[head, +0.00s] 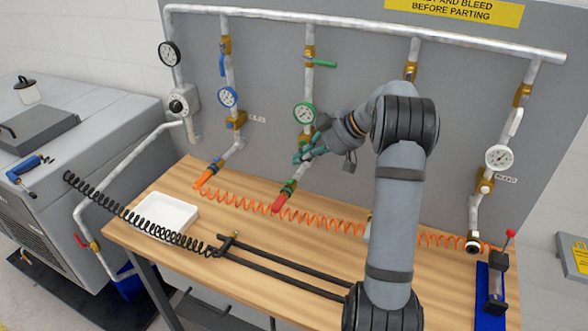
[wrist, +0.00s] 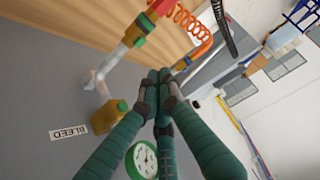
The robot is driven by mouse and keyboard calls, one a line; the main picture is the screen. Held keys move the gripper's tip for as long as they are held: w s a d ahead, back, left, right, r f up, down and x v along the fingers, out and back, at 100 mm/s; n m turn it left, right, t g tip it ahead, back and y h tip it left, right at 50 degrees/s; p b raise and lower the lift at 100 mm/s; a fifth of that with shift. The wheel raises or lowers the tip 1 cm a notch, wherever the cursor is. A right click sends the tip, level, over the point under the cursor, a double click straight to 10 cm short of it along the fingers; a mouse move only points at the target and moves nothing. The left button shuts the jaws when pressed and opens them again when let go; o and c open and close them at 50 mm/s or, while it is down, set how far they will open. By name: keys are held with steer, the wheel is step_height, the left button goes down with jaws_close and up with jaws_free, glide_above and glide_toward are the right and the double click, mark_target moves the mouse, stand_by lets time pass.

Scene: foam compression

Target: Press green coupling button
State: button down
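The green coupling (head: 289,187) sits at the lower end of the middle pipe drop, below the green-rimmed gauge (head: 304,114), with a red hose end (head: 278,205) under it. In the wrist view the coupling (wrist: 136,38) shows at upper left with a green part on the metal pipe. I cannot make out the button itself separately. My gripper (head: 298,157) is beside the middle drop, above the coupling and apart from it, pointing left. In the wrist view its teal fingers (wrist: 158,74) meet at the tips with nothing between them. The coupling lies beyond and left of the fingertips there.
A blue gauge drop (head: 228,97) stands to the left and a white gauge drop (head: 498,157) to the right. An orange coiled hose (head: 330,220) runs along the wooden bench (head: 300,245). A white tray (head: 168,218) and black bars (head: 285,272) occupy the bench.

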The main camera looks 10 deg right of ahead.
steer(key=p, duration=0.2)
glide_above(290, 181)
steer(key=f, duration=0.3)
steer(key=s+d+f, duration=0.1)
steer(key=shift+f, duration=0.35)
steer(key=shift+f+p, duration=0.4)
steer(key=shift+f, duration=0.35)
steer(key=shift+f, duration=0.1)
